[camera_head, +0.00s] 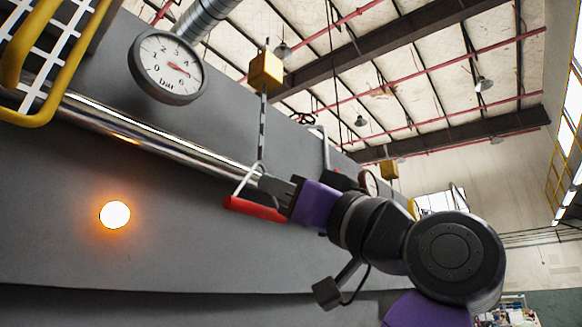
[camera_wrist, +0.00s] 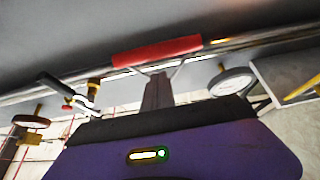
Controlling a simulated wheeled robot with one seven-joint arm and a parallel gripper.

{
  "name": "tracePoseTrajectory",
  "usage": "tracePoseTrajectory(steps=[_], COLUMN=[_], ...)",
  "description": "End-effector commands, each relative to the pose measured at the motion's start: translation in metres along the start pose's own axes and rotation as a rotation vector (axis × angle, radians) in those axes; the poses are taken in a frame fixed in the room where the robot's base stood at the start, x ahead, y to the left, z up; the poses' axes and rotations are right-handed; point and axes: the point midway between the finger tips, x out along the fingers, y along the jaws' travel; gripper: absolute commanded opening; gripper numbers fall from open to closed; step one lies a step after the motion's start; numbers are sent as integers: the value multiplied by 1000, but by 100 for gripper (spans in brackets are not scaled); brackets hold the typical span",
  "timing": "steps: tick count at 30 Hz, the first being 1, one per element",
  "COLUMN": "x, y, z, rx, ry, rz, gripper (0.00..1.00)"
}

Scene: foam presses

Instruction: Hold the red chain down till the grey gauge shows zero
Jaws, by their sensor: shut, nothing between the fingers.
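The red chain's handle is a red bar (camera_head: 255,208) hung from a white wire loop, below a chain (camera_head: 262,125) and a yellow box. My gripper (camera_head: 268,184) is shut and empty at the loop, just above the bar. In the wrist view, the red bar (camera_wrist: 157,50) lies just beyond my shut fingers (camera_wrist: 157,92), with loop legs on both sides. I cannot tell whether the fingers pass through the loop or touch it. The grey gauge (camera_head: 167,67) has a white dial; its red needle points right and slightly down, between 4 and 6.
An orange lamp (camera_head: 115,214) glows on the grey press wall (camera_head: 60,190). A shiny rail (camera_head: 150,128) runs along the wall behind the handle. A yellow railing (camera_head: 40,118) is at upper left. Another yellow box (camera_head: 388,169) hangs farther right.

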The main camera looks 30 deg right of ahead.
Motion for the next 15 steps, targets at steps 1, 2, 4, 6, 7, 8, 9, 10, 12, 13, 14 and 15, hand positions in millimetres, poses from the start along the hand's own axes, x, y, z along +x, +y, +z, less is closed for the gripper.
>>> tracePoseTrajectory(steps=[1,2,4,6,7,8,9,10,12,13,14,15], x=[-1,-2,-4,-6,-6,-7,-7,-7,-8,-8,-8,-8], y=[-1,-1,-1,-1,-1,-1,-1,-1,-1,-1,-1,-1], z=[5,8,13,16,17,18,18,19,19,19,19,19], rx=[1,2,2,1,0,0,-1,-1,-1,-1,-1,-1], ry=[-1,-1,0,0,0,1,1,1,2,2,2,2], rz=[-1,-1,-2,-2,-2,-2,-2,-2,-2,-2,-2,-2], gripper=[0,0,0,0,0,0,0,0,0,0,0,0])
